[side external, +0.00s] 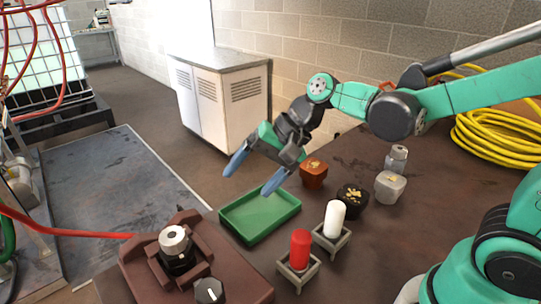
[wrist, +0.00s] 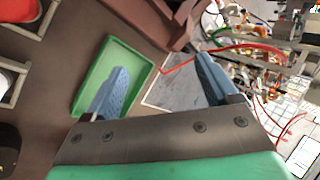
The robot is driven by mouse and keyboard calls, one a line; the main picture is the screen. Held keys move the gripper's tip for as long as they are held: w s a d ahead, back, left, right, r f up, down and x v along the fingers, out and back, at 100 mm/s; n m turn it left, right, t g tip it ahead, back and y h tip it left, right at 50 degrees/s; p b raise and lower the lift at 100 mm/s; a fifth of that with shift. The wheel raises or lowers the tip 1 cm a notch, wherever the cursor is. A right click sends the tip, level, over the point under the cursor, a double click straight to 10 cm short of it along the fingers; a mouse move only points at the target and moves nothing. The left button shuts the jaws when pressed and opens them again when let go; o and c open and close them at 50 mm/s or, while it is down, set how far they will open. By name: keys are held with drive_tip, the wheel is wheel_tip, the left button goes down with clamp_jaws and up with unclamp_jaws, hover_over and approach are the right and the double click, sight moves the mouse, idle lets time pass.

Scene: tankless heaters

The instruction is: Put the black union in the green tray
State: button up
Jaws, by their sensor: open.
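The black union (side external: 352,199), a dark round piece with a brass-coloured top, stands on the brown table to the right of the green tray. A dark shape at the lower left edge of the wrist view may be the same piece, but it is cut off. The green tray (side external: 258,218) lies on the table and looks empty; it also shows in the wrist view (wrist: 137,50), partly hidden by a finger. My gripper (side external: 256,172) is open with nothing between its blue fingers. It hangs above the tray's far side, apart from the union.
A brown block (side external: 313,172) and grey pieces (side external: 390,187) stand near the union. White (side external: 334,218) and red (side external: 300,249) cylinders stand in grey holders in front. A brown fixture (side external: 135,268) is left of the tray. Yellow hose (side external: 490,135) lies at the right back.

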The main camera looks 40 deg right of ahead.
drive_tip(key=s+d+n+t+h, duration=0.2)
drive_tip(key=s+d+n+h, duration=0.3)
drive_tip(key=d+n, duration=0.1)
drive_tip(key=shift+d+r, duration=0.2)
drive_tip(key=shift+d, duration=0.2)
drive_tip(key=shift+o, duration=0.3)
drive_tip(key=shift+s+d+n+t+h, duration=0.45)
drive_tip(key=shift+d+n+h, duration=0.1)
drive_tip(key=shift+n, duration=0.25)
